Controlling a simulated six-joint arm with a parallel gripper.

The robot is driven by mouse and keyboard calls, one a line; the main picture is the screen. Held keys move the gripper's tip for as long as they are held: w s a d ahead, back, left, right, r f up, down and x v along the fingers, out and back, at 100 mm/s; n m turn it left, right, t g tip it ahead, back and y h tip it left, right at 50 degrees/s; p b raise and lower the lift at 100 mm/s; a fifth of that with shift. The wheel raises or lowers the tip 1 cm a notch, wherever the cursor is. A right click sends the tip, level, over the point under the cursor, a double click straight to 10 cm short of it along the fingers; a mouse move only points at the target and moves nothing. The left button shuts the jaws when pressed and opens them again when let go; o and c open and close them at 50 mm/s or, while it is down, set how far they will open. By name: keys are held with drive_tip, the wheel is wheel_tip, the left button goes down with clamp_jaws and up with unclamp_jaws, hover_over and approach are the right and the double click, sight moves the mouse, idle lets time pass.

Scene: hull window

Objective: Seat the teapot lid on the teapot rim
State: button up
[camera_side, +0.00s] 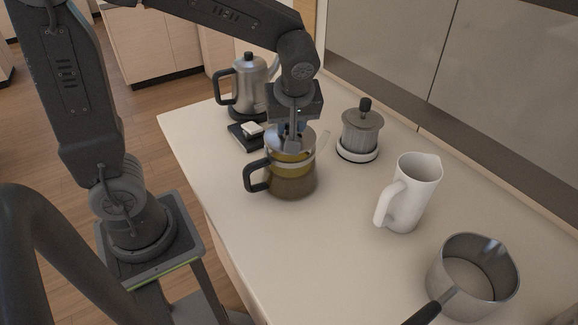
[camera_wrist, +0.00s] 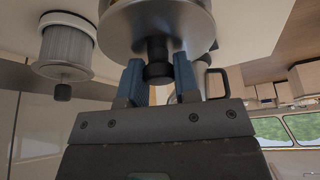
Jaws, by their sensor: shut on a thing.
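The teapot (camera_side: 291,186) is clear glass with amber-brown contents and a black handle on its left, upright on the counter. The teapot lid (camera_side: 273,136) is a round metal disc at the top of the teapot. In the wrist view the lid (camera_wrist: 130,22) fills the top and its black knob (camera_wrist: 157,62) sits between my blue fingers. My gripper (camera_side: 291,129) points down over the teapot, and in the wrist view my gripper (camera_wrist: 158,80) is shut on the knob. Whether the lid touches the rim or hovers just above it, I cannot tell.
A steel kettle (camera_side: 249,82) stands behind left, near a dark pad with a small pale item (camera_side: 251,129). A ribbed metal canister (camera_side: 361,132) stands back right. A white jug (camera_side: 412,192) and a saucepan (camera_side: 440,279) stand right. The front counter is clear.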

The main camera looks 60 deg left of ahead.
drive_tip(key=shift+f, duration=1.1)
idle(1.2)
idle(0.6)
drive_tip(key=o, duration=0.8)
drive_tip(key=shift+c, duration=0.2)
drive_tip(key=shift+r, duration=0.15)
drive_tip(key=shift+v, duration=1.5)
drive_tip(key=shift+d, duration=0.1)
